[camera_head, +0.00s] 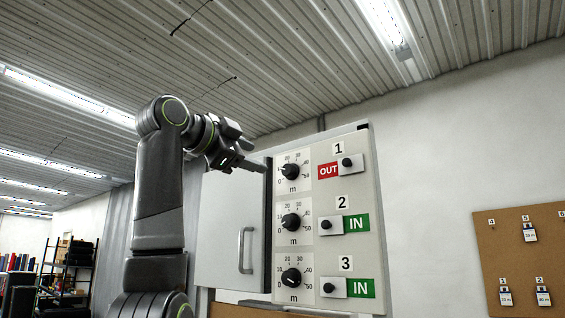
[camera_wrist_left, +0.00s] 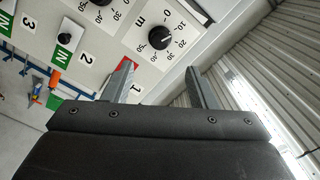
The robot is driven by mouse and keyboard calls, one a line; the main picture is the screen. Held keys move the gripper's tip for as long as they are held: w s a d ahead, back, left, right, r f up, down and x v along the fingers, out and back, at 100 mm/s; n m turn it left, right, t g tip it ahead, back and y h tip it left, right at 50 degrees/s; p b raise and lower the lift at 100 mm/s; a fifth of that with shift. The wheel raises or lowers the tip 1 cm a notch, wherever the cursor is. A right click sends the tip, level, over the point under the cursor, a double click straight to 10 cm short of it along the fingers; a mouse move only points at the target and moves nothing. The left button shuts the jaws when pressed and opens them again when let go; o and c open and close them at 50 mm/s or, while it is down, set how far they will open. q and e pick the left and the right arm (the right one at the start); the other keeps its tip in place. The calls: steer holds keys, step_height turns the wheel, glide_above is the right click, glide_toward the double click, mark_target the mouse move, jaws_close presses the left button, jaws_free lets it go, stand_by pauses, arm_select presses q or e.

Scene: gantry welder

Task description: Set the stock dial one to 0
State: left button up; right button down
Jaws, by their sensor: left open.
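My left gripper (camera_head: 256,164) is to the left of this dial, in front of the panel. In the left wrist view its two fingers are apart with nothing between them (camera_wrist_left: 158,68). My right gripper is not in view.
Dials two (camera_head: 291,222) and three (camera_head: 291,277) sit below. A black-knobbed switch with a red OUT label (camera_head: 328,170) is right of dial one. A cabinet door (camera_head: 228,225) with a handle stands left of the panel. A corkboard (camera_head: 515,260) hangs at the far right.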

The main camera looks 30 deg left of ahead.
mark_target(286, 169)
arm_select(q)
steer(key=w+p, duration=0.1)
steer(key=w, duration=0.2)
steer(key=w+p, duration=0.1)
steer(key=w, duration=0.2)
steer(key=w+p, duration=0.1)
steer(key=w, duration=0.3)
steer(key=shift+d+r+p, duration=0.1)
steer(key=shift+d+p, duration=0.25)
steer(key=shift+d, duration=0.05)
steer(key=shift+w, duration=0.55)
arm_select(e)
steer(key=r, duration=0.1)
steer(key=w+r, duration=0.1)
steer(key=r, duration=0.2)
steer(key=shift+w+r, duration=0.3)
arm_select(q)
steer(key=shift+s, duration=0.1)
steer(key=shift+c, duration=0.9)
steer(key=c, duration=0.8)
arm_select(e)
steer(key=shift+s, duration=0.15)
